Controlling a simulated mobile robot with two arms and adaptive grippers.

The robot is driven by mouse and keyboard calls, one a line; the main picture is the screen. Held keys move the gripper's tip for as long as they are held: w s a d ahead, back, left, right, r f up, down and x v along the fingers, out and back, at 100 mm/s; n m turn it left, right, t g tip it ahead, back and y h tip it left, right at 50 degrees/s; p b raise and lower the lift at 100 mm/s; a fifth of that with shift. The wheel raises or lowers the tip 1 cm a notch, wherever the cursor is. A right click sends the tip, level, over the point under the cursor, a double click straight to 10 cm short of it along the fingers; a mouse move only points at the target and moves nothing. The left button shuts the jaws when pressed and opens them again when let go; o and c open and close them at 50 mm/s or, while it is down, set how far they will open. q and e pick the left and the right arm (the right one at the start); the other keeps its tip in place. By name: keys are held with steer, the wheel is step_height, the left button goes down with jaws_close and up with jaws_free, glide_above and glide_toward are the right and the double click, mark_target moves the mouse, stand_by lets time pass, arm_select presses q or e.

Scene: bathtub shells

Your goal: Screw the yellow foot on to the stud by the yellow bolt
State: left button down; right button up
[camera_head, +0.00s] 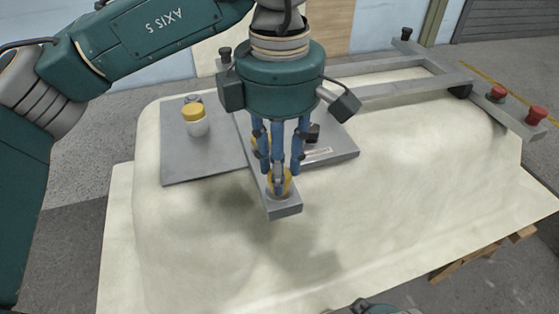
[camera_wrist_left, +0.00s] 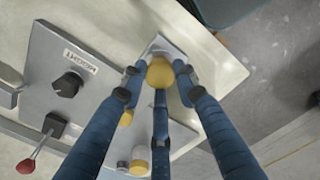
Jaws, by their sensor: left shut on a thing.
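The yellow foot (camera_head: 287,180) is at the near end of a grey metal bar (camera_head: 284,209) that reaches over the white shell. It also shows as a rounded yellow piece in the left wrist view (camera_wrist_left: 160,73). My left gripper (camera_head: 278,183) points down with its three blue fingers closed around the foot. The fingers hide the stud, and I cannot tell how far the foot is on it. A second yellow piece, perhaps the yellow bolt (camera_wrist_left: 126,118), sits farther back along the bar, mostly behind the fingers in the head view.
A white piece with a yellow top (camera_head: 194,116) stands on the grey plate (camera_head: 185,160) at the left. A black knob (camera_wrist_left: 68,85) is on the plate by a label. A metal frame with red knobs (camera_head: 535,115) lies at the right. The shell's front is clear.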

arm_select(q)
steer(key=shift+m, duration=0.8)
steer(key=m, duration=0.2)
steer(key=shift+m+p, duration=0.3)
steer(key=shift+m, duration=0.1)
steer(key=c, duration=1.7)
jaws_free()
steer(key=shift+m, duration=0.4)
steer(key=o, duration=0.4)
arm_select(e)
steer(key=f, duration=0.3)
steer(key=shift+s+a, duration=0.15)
steer(key=shift+s, duration=0.1)
